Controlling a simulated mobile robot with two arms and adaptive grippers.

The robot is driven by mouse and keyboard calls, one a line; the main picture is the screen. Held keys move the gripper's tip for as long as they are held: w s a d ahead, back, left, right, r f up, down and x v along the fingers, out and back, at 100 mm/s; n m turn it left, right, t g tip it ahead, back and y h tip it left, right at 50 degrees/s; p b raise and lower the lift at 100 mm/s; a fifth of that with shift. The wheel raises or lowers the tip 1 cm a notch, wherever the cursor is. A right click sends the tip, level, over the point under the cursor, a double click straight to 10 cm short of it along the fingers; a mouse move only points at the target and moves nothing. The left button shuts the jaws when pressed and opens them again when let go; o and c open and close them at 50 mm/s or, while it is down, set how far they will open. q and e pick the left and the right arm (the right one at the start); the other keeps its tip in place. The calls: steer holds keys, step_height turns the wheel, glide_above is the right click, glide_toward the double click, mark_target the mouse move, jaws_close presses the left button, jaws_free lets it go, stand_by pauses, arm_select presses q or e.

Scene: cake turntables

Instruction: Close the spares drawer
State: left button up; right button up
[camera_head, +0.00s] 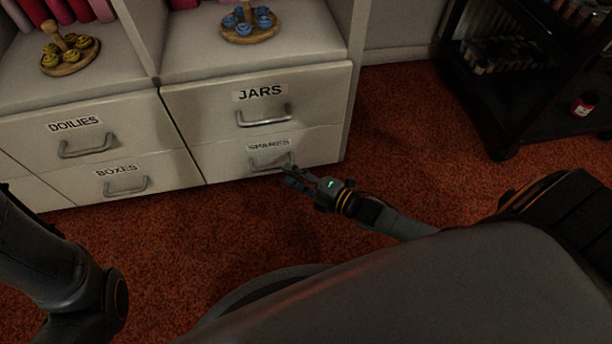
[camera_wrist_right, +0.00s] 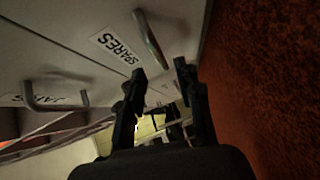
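The spares drawer (camera_head: 225,166) is the bottom right drawer of a white cabinet. Its label and bar handle (camera_head: 271,161) face me. Its front looks flush or nearly so; I cannot tell whether a small gap remains. My right gripper (camera_head: 287,176) is close in front of it, just below and right of the handle. In the right wrist view, the spares drawer front (camera_wrist_right: 95,18) and handle (camera_wrist_right: 150,40) are ahead, and my right gripper (camera_wrist_right: 160,70) is open, with no handle between its fingers. Contact cannot be told. My left gripper is out of view.
The jars drawer (camera_head: 205,110) is directly above, with the doilies drawer (camera_head: 30,145) and boxes drawer (camera_head: 80,188) to the left. Cake turntables (camera_head: 250,32) stand on the shelves. A dark shelf cart (camera_head: 530,130) is at the right. Red carpet (camera_head: 400,130) between is clear.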

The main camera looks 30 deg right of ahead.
steer(key=shift+v, duration=2.4)
steer(key=shift+w+r, duration=0.1)
